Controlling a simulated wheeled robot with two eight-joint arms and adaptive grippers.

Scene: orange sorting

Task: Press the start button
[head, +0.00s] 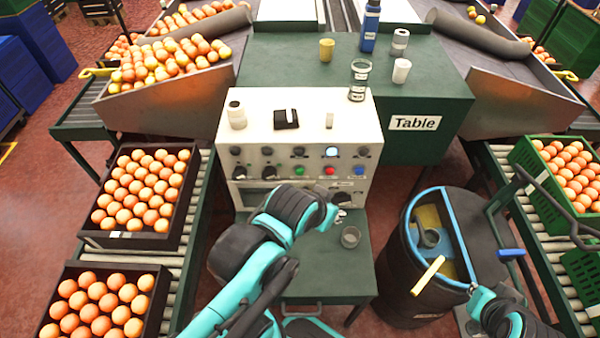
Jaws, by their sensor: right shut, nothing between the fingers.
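The white control box (260,120) stands in the middle, with a row of buttons on its sloped front. A green button (299,171), a red button (330,171) and a blue button (359,171) sit in the lower row; their labels are too small to read. My left arm reaches up from the lower left. Its gripper (341,213) is just below the box front, under the red and blue buttons, mostly hidden by its own wrist. My right gripper (473,288) is shut and empty beside the barrel at the lower right, far from the buttons.
A black barrel (397,278) with a blue rim stands right of the low green table (325,270), which holds a small glass (350,237). Crates of oranges (183,205) line the left conveyor. Bottles and cups stand on the green table (290,65) behind the box.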

